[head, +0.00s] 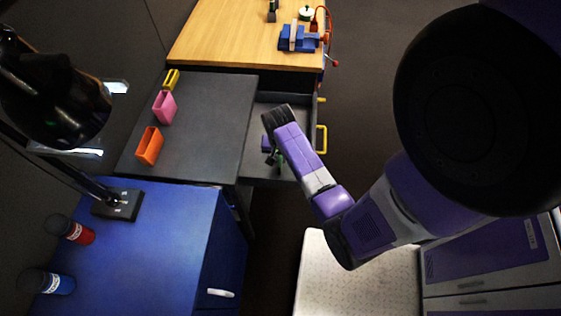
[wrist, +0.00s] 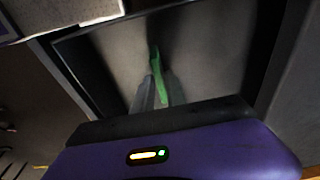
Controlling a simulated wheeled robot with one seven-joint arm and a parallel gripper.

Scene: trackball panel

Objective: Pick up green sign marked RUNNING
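The green sign (wrist: 157,62) shows edge-on as a thin green strip in the wrist view, over the grey floor of an open drawer. Its RUNNING lettering cannot be read. My gripper (wrist: 159,82) points down into the drawer. Its two grey fingers lie close along both sides of the sign, with no clear gap, and appear shut on it. In the head view a small dark green patch (head: 281,165) shows beside my forearm, which partly hides the gripper and sign.
The open drawer (head: 266,100) has yellow handles and walls close around my gripper. Orange (head: 149,146), pink (head: 164,107) and yellow (head: 171,79) holders stand on the dark top to the left. A blue cabinet (head: 160,245) with a lamp and two jars is at lower left.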

